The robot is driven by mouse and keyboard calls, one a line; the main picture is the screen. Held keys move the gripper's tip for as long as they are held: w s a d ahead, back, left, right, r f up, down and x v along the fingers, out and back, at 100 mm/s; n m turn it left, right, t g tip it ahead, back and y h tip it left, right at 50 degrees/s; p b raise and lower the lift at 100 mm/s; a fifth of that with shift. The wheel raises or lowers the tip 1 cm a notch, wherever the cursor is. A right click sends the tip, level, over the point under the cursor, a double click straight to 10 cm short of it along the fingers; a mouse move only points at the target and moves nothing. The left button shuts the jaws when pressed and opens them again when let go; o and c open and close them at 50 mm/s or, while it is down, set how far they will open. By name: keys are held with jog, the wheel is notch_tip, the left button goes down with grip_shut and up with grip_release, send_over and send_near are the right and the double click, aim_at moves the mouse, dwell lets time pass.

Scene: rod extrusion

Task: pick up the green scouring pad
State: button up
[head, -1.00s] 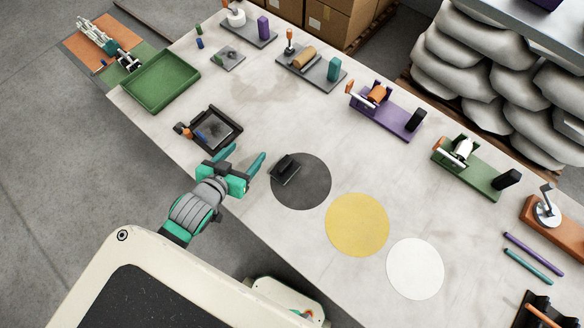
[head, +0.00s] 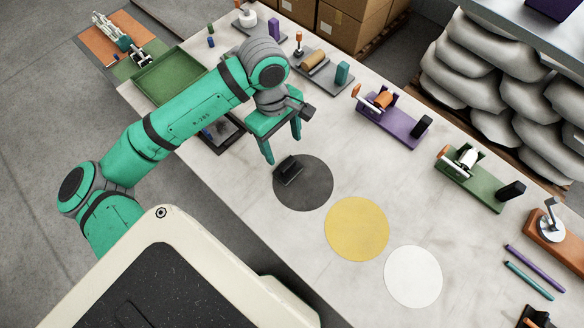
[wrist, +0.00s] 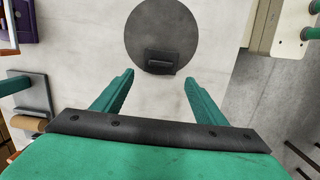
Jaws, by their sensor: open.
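I cannot clearly make out a green scouring pad in either current view. My gripper (head: 283,148) is open and empty above the table, just behind the dark grey disc (head: 316,190). A small black block-like piece (head: 289,170) lies on that disc. In the wrist view, the black piece (wrist: 160,64) sits on the disc (wrist: 160,25), ahead of and between my open fingers (wrist: 158,78).
A yellow disc (head: 357,229) and a white disc (head: 413,276) lie to the right. A green tray (head: 165,82) is at the left. A purple fixture (head: 393,118) and a green fixture (head: 468,180) stand along the far side. Bare tabletop lies between.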

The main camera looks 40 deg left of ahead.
aim_at(288, 165)
jog(key=f, duration=0.3)
jog(key=d+f, duration=0.1)
jog(key=f, duration=0.6)
jog(key=shift+s+d+f, duration=0.15)
jog(key=shift+d+f, duration=0.05)
jog(key=shift+d, duration=0.1)
jog(key=shift+c, duration=0.3)
jog(key=c, duration=0.7)
jog(key=shift+r, duration=0.15)
